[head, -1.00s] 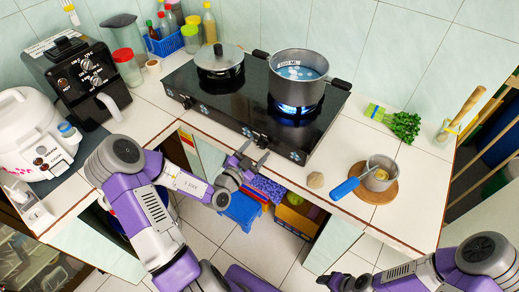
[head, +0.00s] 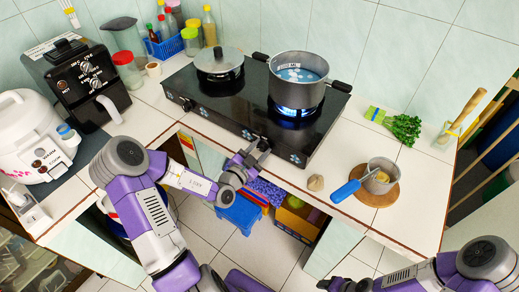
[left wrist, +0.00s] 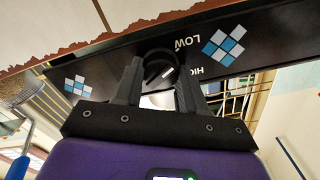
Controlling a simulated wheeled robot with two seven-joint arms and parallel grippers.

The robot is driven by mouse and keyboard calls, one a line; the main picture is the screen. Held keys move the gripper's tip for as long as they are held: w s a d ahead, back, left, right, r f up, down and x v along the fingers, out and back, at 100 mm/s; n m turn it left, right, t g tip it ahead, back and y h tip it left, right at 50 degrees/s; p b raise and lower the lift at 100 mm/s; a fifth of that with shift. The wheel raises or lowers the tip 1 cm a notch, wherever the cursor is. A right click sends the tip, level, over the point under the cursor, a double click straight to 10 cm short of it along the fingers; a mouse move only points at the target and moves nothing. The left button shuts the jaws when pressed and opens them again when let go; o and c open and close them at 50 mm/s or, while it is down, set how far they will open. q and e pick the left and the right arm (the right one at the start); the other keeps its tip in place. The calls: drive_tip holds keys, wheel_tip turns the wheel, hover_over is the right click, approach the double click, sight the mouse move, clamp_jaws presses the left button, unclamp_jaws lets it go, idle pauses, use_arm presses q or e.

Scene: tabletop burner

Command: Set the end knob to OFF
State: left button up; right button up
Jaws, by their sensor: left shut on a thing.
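The black gas stove (head: 215,118) stands on the white counter, with a blue flame (head: 293,112) lit under the right pot. My left gripper (head: 259,146) is at the stove's front panel, at the knob below the right burner. In the left wrist view its two fingers (left wrist: 160,80) are on either side of the round black knob (left wrist: 158,62), shut on it. The labels LOW and HIGH show upside down next to the knob; its OFF mark is not visible. The other knob (head: 187,104) is at the panel's left. My right gripper (head: 332,283) is low at the bottom edge, apart from the stove.
A grey pot (head: 298,76) with blue contents sits over the flame; a lidded pot (head: 219,63) is on the left burner. A small saucepan with a blue handle (head: 346,191) and a potato (head: 315,183) are to the right. An air fryer and rice cooker stand left.

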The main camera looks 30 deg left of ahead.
use_arm(q)
drive_tip(key=shift+r+p, duration=0.15)
drive_tip(key=shift+p, duration=0.4)
drive_tip(key=m+p, duration=0.6)
drive_tip(key=p, duration=0.6)
drive_tip(key=shift+d+p, duration=0.1)
drive_tip(key=shift+p, duration=0.3)
drive_tip(key=shift+m+p, duration=0.4)
drive_tip(key=m+p, duration=0.2)
drive_tip(key=m, duration=0.1)
drive_tip(key=shift+m+p, duration=0.35)
drive_tip(key=shift+m, duration=0.05)
drive_tip(key=m+p, duration=0.2)
drive_tip(key=m, duration=0.2)
drive_tip(key=shift+f, duration=0.2)
drive_tip(key=m+p, duration=0.2)
drive_tip(key=m, duration=0.2)
drive_tip(key=shift+m, duration=0.4)
drive_tip(key=m+p, duration=0.2)
drive_tip(key=m, duration=0.2)
drive_tip(key=shift+f, duration=0.1)
drive_tip(key=shift+m, duration=0.3)
